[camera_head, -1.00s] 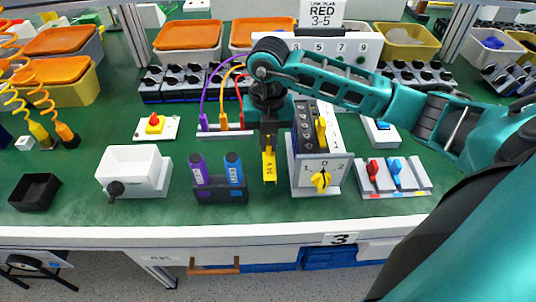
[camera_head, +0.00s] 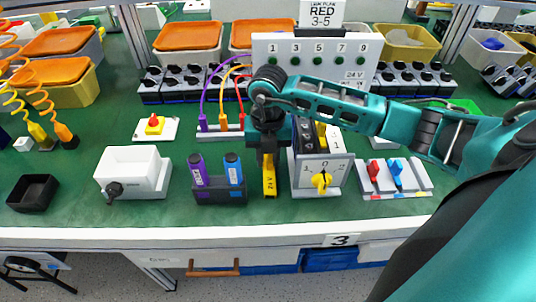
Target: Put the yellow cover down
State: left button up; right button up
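The yellow cover (camera_head: 269,182) is a narrow upright piece with black lettering on its front. My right gripper (camera_head: 268,162) points down and is shut on its upper part. The cover is between the pen holder with purple and blue pens (camera_head: 219,191) on its left and the grey switch box (camera_head: 321,168) on its right. Its lower end is close to the green bench top; I cannot tell whether it touches. My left gripper is not in view.
A white box with a black knob (camera_head: 132,172) and a black tray (camera_head: 34,192) stand to the left. A block with red and blue switches (camera_head: 395,178) stands right of the switch box. The green bench (camera_head: 290,214) is clear along its front edge.

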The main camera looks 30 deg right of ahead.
aim_at(268, 158)
jog(key=shift+o, duration=0.9)
notch_tip(268, 158, up, 12)
jog(key=p, duration=0.1)
jog(key=shift+r, duration=0.15)
jog(key=shift+s, duration=0.1)
